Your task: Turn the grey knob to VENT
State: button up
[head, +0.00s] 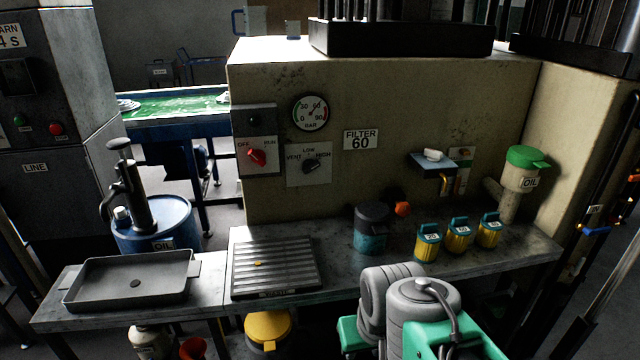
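The grey knob (311,167) sits on a light plate (297,178) on the beige machine front. VENT is printed at its left, LOW above it and HIGH at its right. The knob seems to point up and right, toward HIGH, but it is small and dark, so this is not certain. Only grey and green links of my arm show, at the bottom right in front of the bench. My gripper is not in view, and nothing of mine touches the knob.
A red OFF/RUN knob (257,157) is close at the knob's left, and a pressure gauge (310,113) is above. The bench below holds a ribbed tray (275,283), a dark canister (371,229) and several yellow containers (428,242). The space before the knob looks clear.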

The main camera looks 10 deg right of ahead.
aim_at(309, 165)
jog(key=k, duration=0.75)
jog(key=u, duration=0.9)
jog(key=i, duration=1.95)
jog(key=z, duration=0.75)
